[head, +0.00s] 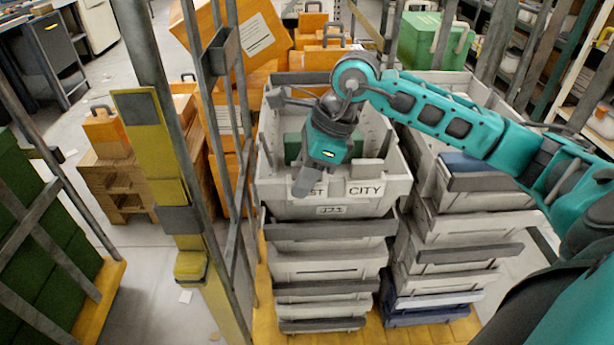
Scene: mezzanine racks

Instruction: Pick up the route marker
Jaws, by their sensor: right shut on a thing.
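My right gripper (309,178) reaches in from the right and points down at the front wall of the top grey tote (388,190). It is shut on a small grey piece, which I take to be the route marker; the fingers and the piece are hard to tell apart. It covers part of the lettering on the tote wall, where "ST CITY" can be read above a smaller label, "J21" (331,210). A dark green thing (295,147) shows inside the tote, partly hidden by the gripper. My left gripper is not in view.
Grey totes (330,267) are stacked under the top one, with a second stack (455,227) to the right. Rack posts (160,90) and a yellow upright (150,140) stand left. Orange cases (240,45) are behind, and a green case (430,42) is at the back right.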

